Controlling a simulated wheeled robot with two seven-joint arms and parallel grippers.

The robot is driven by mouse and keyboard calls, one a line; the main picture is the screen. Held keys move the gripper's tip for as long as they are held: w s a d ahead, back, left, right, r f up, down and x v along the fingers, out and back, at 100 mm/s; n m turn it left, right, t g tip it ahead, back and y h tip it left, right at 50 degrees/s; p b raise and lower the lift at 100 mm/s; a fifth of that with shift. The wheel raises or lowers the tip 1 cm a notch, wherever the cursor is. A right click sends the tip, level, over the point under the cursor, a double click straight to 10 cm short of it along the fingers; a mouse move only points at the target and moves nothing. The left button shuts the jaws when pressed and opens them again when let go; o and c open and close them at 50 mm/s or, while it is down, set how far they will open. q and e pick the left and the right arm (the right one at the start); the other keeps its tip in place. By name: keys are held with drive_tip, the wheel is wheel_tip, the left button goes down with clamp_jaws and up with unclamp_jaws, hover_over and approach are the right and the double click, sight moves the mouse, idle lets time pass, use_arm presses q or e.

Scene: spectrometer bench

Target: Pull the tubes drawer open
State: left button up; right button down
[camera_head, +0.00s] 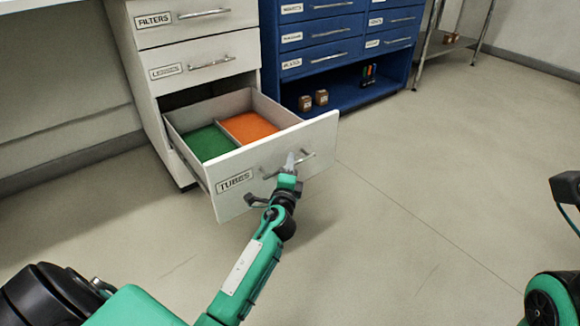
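The white tubes drawer (225,206) is pulled well out of the white cabinet, at the bottom of its stack. Its front carries a label reading TUBES and a metal bar handle (308,156). Inside lie a green panel (208,142) and an orange panel (249,126), split by a divider. My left gripper (288,165) is at the handle in front of the drawer, its fingers overlapping the bar. Whether the fingers are closed around the bar is too small to tell. Only dark and green parts of my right arm show at the right edge; its gripper is not in view.
Two shut drawers, filters (193,20) and lenses (205,62), sit above the open one. A blue cabinet (318,45) with small boxes (305,103) on its low shelf stands to the right. A metal rack (447,45) stands farther right. The floor in front is clear.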

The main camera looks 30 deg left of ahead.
use_arm(q)
drive_tip(key=v, duration=1.3)
drive_tip(key=shift+s+d+p, duration=0.2)
drive_tip(key=shift+s+p, duration=0.1)
drive_tip(key=shift+s, duration=0.1)
drive_tip(key=shift+r, duration=0.1)
